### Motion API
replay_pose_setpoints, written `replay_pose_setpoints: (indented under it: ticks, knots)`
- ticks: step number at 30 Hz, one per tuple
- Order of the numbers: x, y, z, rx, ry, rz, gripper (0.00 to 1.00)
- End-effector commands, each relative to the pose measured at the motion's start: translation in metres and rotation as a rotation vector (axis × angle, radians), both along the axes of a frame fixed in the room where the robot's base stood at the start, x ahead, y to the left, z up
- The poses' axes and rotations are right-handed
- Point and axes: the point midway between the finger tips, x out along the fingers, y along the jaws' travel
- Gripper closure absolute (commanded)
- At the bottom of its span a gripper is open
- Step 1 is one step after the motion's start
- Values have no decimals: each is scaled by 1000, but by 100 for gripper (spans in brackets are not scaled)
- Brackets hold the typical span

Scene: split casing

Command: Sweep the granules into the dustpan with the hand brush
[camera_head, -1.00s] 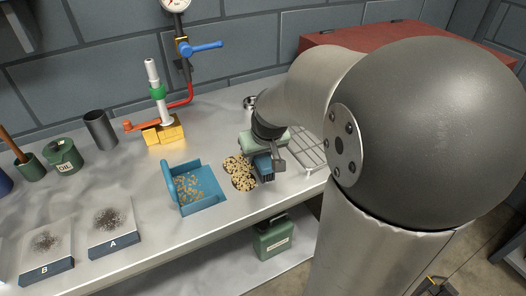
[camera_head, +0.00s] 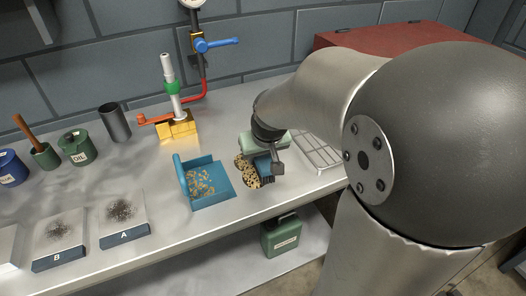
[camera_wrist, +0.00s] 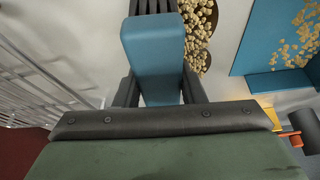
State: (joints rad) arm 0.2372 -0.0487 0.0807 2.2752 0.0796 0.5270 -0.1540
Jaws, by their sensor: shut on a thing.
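My gripper (camera_head: 276,157) is shut on the blue handle of the hand brush (camera_wrist: 153,60). The brush's dark bristles point away from my gripper in the wrist view. In the head view the blue brush (camera_head: 263,165) is low over the bench, beside the loose granules (camera_head: 247,172). These pale granules lie in a dark patch between the brush and the dustpan, and also show in the wrist view (camera_wrist: 196,22). The blue dustpan (camera_head: 226,186) lies left of the patch, with scattered granules in it; it also shows in the wrist view (camera_wrist: 258,40). Bristle contact cannot be told.
A wire rack (camera_head: 318,150) is right of my gripper. Behind the dustpan stands a yellow-based valve fixture (camera_head: 178,128). Trays A (camera_head: 124,236) and B (camera_head: 60,256) lie front left. The bench's front edge (camera_head: 200,238) is close to the dustpan.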

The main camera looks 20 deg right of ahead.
Motion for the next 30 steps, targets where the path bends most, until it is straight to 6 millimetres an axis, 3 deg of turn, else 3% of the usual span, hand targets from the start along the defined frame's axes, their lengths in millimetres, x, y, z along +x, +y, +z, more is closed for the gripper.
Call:
replay_pose_setpoints:
  ticks: [30]
  knots:
    - [-1, 29, -1, 0, -2, 0, 82]
